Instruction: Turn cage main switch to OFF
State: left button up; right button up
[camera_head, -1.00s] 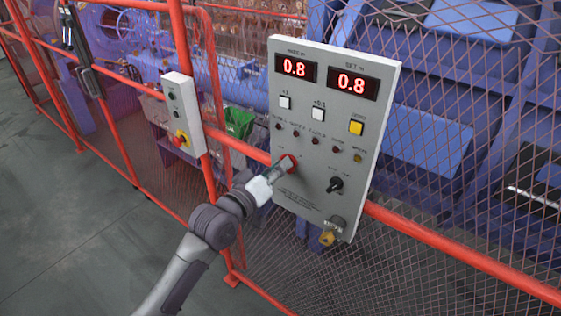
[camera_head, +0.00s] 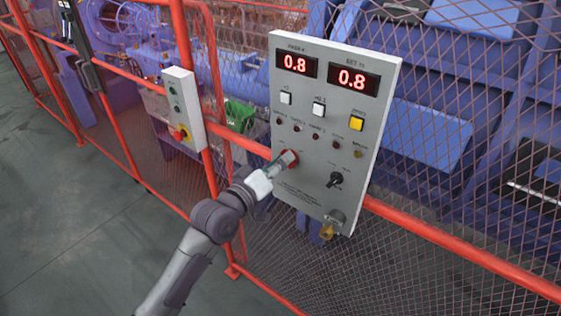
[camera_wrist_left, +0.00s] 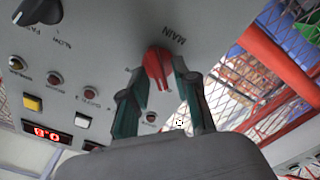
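The cage main switch is a red knob (camera_wrist_left: 157,66) beside the word MAIN in the left wrist view. In the head view its red part (camera_head: 291,155) shows on the grey control panel (camera_head: 310,205), partly hidden by my gripper. My left gripper (camera_head: 285,161) is at the knob. In the left wrist view its two green-tipped fingers (camera_wrist_left: 164,76) lie on either side of the knob and appear to touch it. The knob's handle looks tilted relative to the MAIN lettering. My right gripper is in no view.
The panel also carries a black selector (camera_head: 336,180), a key switch (camera_head: 334,222), push buttons, lamps and two displays reading 0.8. A smaller box (camera_head: 184,108) with a red emergency knob hangs to the left. Red rails (camera_head: 450,249) and mesh fence the machine.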

pick_arm(q)
jog(key=shift+a, duration=0.1)
jog(key=v, duration=1.2)
jog(key=w+a+f+g+y+b, duration=0.1)
jog(key=a+f+y, duration=0.2)
jog(key=f, duration=0.9)
jog(key=w+a+f+g+y+b, duration=0.15)
jog(key=a+f, duration=0.25)
jog(key=f, duration=0.9)
jog(key=s+a+f+g+y, duration=0.15)
jog(key=s+f, duration=0.25)
jog(key=f, duration=0.5)
jog(key=s+a+f+g+y, duration=0.1)
jog(key=s+a+f+y, duration=0.2)
jog(key=f, duration=0.5)
jog(key=s+a+f+m+g+b, duration=0.1)
jog(key=s+f+g, duration=0.2)
jog(key=s+f, duration=0.6)
jog(key=s+a+f+m+g+y+b, duration=0.1)
jog(key=s+f, duration=0.7)
jog(key=s, duration=0.9)
jog(key=s+a+f+m+g+b, duration=0.1)
jog(key=s+f+g, duration=0.3)
jog(key=s+f, duration=0.5)
jog(key=s+a+m, duration=0.1)
jog(key=s, duration=0.2)
jog(key=shift+s+f+g+y+b, duration=0.3)
jog(key=shift+s+b, duration=0.1)
